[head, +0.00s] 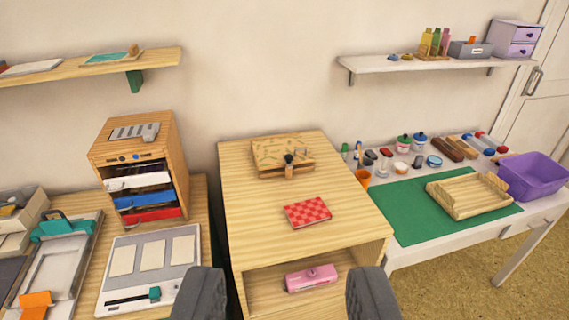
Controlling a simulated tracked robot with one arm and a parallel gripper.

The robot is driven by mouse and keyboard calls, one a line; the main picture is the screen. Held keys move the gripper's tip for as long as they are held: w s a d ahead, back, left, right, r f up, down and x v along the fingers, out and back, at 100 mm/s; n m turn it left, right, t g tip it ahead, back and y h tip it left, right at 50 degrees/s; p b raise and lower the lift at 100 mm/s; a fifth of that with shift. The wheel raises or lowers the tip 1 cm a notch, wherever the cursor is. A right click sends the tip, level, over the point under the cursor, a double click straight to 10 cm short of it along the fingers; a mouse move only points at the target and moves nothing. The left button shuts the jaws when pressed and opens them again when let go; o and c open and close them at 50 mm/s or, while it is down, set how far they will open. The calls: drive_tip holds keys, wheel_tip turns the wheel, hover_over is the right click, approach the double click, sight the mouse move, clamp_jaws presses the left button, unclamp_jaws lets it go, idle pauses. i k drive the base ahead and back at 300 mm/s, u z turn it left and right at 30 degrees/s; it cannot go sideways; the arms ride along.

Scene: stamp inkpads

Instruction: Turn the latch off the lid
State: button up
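A flat wooden box with a patterned lid (279,150) sits on top of the light wooden cabinet (245,215), toward the back. A small latch (289,167) with a dark knob stands at the middle of the box's front edge, seemingly upright against the lid. My gripper (287,295) is at the bottom of the view, its two dark fingers wide apart with nothing between them that it holds. It is well short of the box and the latch.
A red checkered pad (307,212) lies in front of the box. A pink case (311,278) sits in the open cabinet shelf. A wooden drawer unit (140,165) stands left; a wooden tray (468,196) and purple bin (533,176) stand right. Bare cabinet top surrounds the pad.

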sight(288, 158)
drive_tip(key=u, duration=0.35)
drive_tip(key=i, duration=1.75)
drive_tip(key=z, duration=0.6)
